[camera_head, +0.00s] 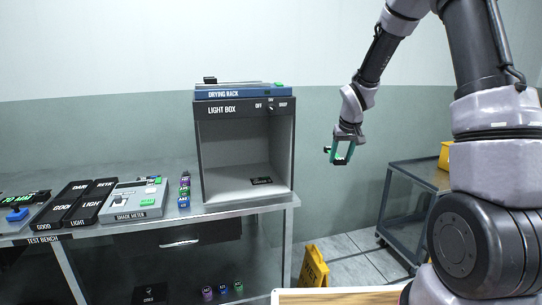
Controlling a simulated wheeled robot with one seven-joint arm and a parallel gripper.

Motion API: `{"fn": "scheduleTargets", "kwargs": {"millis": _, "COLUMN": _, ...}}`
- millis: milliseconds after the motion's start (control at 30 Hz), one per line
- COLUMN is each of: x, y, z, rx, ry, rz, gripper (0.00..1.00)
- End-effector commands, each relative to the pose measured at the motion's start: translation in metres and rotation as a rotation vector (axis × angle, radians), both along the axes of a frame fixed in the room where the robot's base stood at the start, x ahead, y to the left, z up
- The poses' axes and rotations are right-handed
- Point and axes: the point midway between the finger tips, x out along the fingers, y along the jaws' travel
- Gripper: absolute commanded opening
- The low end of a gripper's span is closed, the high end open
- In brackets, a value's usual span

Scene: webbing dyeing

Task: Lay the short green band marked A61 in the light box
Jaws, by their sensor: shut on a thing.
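My gripper (340,155) is in the air to the right of the light box, about level with its opening and apart from it. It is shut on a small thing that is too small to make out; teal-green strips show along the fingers. The light box (199,155) stands on the bench's right end, open at the front. On its floor lies a small dark plate (261,181) with unreadable marking; no green band shows inside. I cannot make out the A61 mark on anything.
A blue drying rack (238,94) lies on top of the light box. The shade meter (132,200) and several coloured rolls (184,190) are to its left. A green roll (238,286) is among several below. A yellow floor sign (314,266) and a cart (405,166) stand to the right.

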Motion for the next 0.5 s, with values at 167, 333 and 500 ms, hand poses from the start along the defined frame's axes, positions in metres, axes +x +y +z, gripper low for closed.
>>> {"fn": "scheduleTargets", "kwargs": {"millis": 167, "x": -0.016, "y": -0.036, "z": -0.045, "rx": 0.000, "ry": 0.002, "rz": -0.041, "gripper": 0.00}}
{"fn": "scheduleTargets", "kwargs": {"millis": 333, "x": -0.032, "y": -0.045, "z": -0.072, "rx": 0.003, "ry": 0.005, "rz": -0.055, "gripper": 0.00}}
{"fn": "scheduleTargets", "kwargs": {"millis": 500, "x": -0.061, "y": -0.045, "z": -0.108, "rx": 0.004, "ry": 0.005, "rz": -0.055, "gripper": 0.00}}
